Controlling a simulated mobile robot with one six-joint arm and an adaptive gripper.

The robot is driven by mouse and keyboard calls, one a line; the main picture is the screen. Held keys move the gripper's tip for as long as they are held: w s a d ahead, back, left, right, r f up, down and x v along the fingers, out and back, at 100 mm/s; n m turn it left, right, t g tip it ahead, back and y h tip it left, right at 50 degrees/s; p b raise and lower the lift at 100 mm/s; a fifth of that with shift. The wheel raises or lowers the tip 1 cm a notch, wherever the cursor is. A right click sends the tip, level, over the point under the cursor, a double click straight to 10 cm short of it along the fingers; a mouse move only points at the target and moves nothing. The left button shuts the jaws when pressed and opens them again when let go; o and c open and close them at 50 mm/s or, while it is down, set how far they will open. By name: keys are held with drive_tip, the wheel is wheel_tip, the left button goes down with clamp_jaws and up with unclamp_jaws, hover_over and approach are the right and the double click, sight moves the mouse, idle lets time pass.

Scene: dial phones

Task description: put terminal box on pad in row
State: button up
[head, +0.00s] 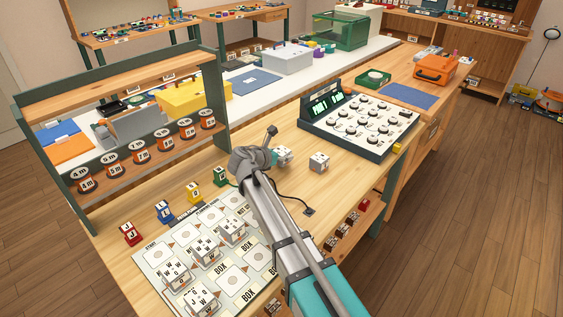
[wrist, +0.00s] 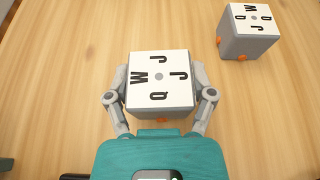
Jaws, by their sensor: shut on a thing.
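My gripper (wrist: 160,98) is shut on a grey terminal box (wrist: 150,90) with a white top marked W, J, J and Q, one finger on each side. In the head view my gripper (head: 258,160) is over the wooden bench, and a pale box (head: 283,155) shows just beyond it, partly hidden. I cannot tell whether the held box is off the bench. A second terminal box (head: 319,162) stands apart to the right; the wrist view shows it at the upper right (wrist: 250,32). The printed mat (head: 150,258) has rows of pads, with several lettered boxes on it.
Small coloured blocks, red (head: 129,233), blue (head: 164,212), yellow (head: 194,192) and green (head: 220,176), line the mat's far edge. A dark console with dials (head: 362,118) stands at the back right. A shelf with labelled reels (head: 136,150) stands at the left.

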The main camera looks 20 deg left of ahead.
drive_tip(key=shift+f+b, duration=0.4)
drive_tip(key=shift+f, duration=0.4)
drive_tip(key=o, duration=1.1)
drive_tip(key=shift+f, duration=0.1)
drive_tip(key=shift+r, duration=0.25)
drive_tip(key=p+v, duration=0.4)
drive_tip(key=v, duration=0.6)
drive_tip(key=shift+s+r, duration=0.15)
drive_tip(key=shift+s, duration=0.05)
drive_tip(key=shift+p+v, duration=0.3)
drive_tip(key=shift+v, duration=0.45)
